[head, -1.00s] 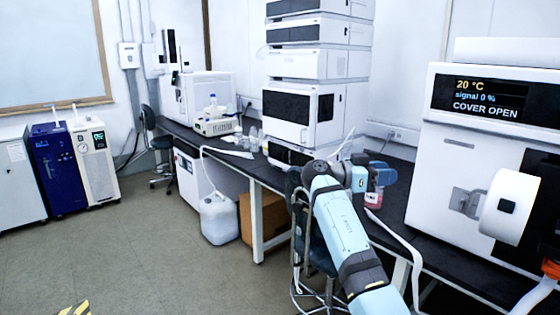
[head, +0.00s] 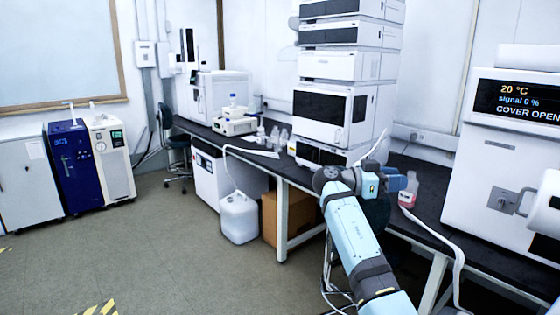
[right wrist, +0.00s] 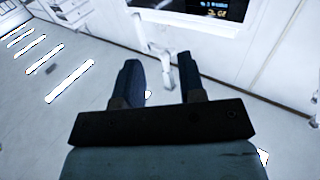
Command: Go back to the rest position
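My right gripper (head: 400,184) is at the end of my pale blue arm, over the dark bench in the head view. In the right wrist view its two dark fingers (right wrist: 159,72) stand apart with nothing held between them; a pale tube or bracket shows behind the gap. A small bottle with pink liquid (head: 407,194) appears just beside the gripper on the bench; I cannot tell the distance between them. My left gripper is in neither view.
A black bench (head: 436,212) runs along the wall with an instrument stack (head: 325,105) on it. A white instrument (head: 495,155) reading "COVER OPEN" stands at right. A white jug (head: 239,218) and a brown box (head: 270,222) are under the bench. The floor (head: 170,255) at left is clear.

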